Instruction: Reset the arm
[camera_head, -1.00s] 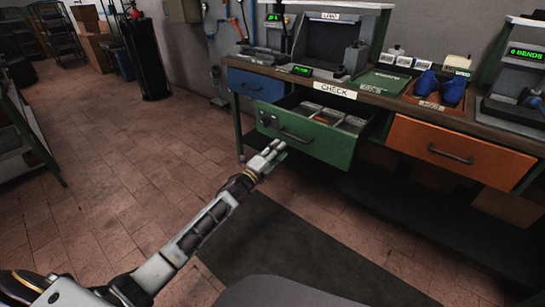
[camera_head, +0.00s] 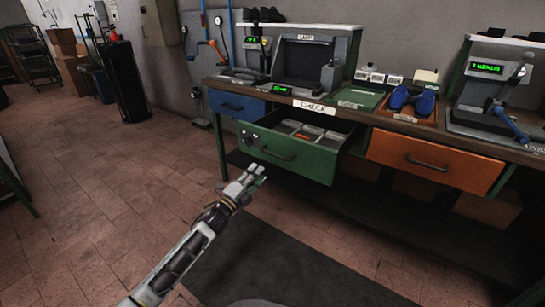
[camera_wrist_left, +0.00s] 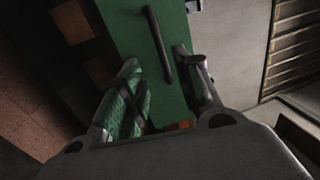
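My left arm reaches in from the bottom of the head view. Its left gripper (camera_head: 254,180) hangs in front of the open green drawer (camera_head: 305,159), just below and in front of its dark bar handle (camera_head: 278,154). In the left wrist view the fingers (camera_wrist_left: 165,85) stand apart, with the green drawer front and its handle (camera_wrist_left: 160,45) beyond them. Nothing shows held between the fingers. The gripper looks apart from the handle. My right gripper is not in view.
The drawer juts from a workbench with a blue drawer (camera_head: 237,104) and a shut orange drawer (camera_head: 436,161). On top are a CHECK label (camera_head: 314,107), blue shoe-like parts (camera_head: 412,99) and a lever press (camera_head: 495,95). The tiled floor (camera_head: 100,200) at left is clear.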

